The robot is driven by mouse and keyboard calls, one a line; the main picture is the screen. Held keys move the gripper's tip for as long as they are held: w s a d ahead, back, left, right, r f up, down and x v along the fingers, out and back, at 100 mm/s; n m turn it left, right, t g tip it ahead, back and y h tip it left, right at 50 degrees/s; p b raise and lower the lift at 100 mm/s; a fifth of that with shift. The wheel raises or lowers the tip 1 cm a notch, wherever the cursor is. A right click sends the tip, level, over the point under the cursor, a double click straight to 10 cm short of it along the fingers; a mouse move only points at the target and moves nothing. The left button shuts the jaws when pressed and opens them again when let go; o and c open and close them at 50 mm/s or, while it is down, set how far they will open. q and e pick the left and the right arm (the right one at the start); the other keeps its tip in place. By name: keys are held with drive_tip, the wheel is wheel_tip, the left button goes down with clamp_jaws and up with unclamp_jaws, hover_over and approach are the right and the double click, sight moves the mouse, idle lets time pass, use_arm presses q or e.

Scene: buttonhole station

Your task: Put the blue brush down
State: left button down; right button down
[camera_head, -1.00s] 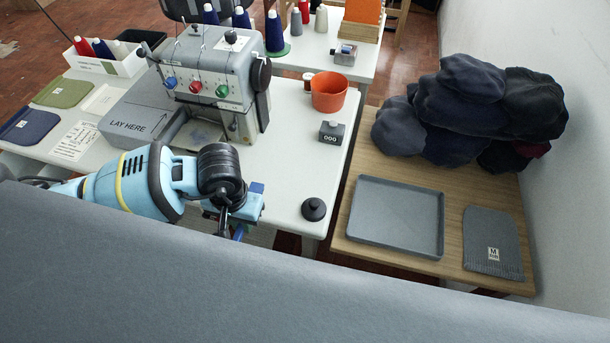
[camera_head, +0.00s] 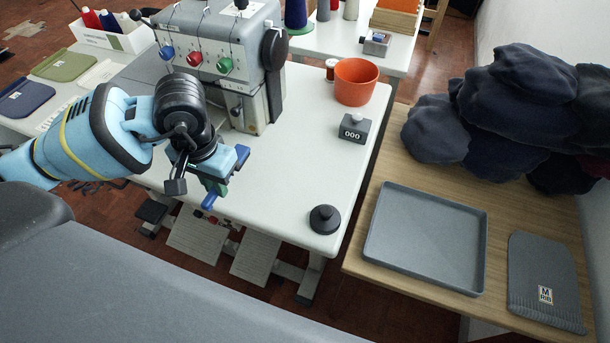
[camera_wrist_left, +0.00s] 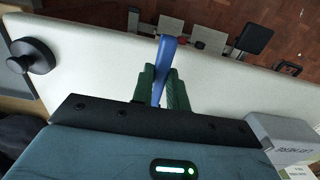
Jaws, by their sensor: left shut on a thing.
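My left gripper (camera_head: 212,177) is over the front edge of the white machine table (camera_head: 280,187). It is shut on the blue brush (camera_head: 210,199), whose blue end sticks out below the fingers in the head view. In the left wrist view the brush (camera_wrist_left: 164,62) stands out between the green fingers of the left gripper (camera_wrist_left: 162,86), over the table edge. Whether the brush touches the table cannot be told. My right gripper is not in view.
A black round knob (camera_head: 325,219) sits at the table's front right corner. A counter (camera_head: 353,128) and an orange bowl (camera_head: 356,81) stand behind it. The sewing machine (camera_head: 225,50) is behind my gripper. A grey tray (camera_head: 427,238) lies on the wooden table.

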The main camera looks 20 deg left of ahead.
use_arm(q)
drive_tip(key=p, duration=0.2)
hover_over(293, 185)
drive_tip(key=shift+f, duration=0.7)
wheel_tip(293, 185, down, 4)
drive_tip(key=shift+r, duration=0.25)
drive_tip(key=shift+f, duration=0.2)
drive_tip(key=c, duration=1.8)
unclamp_jaws()
drive_tip(key=o, duration=0.4)
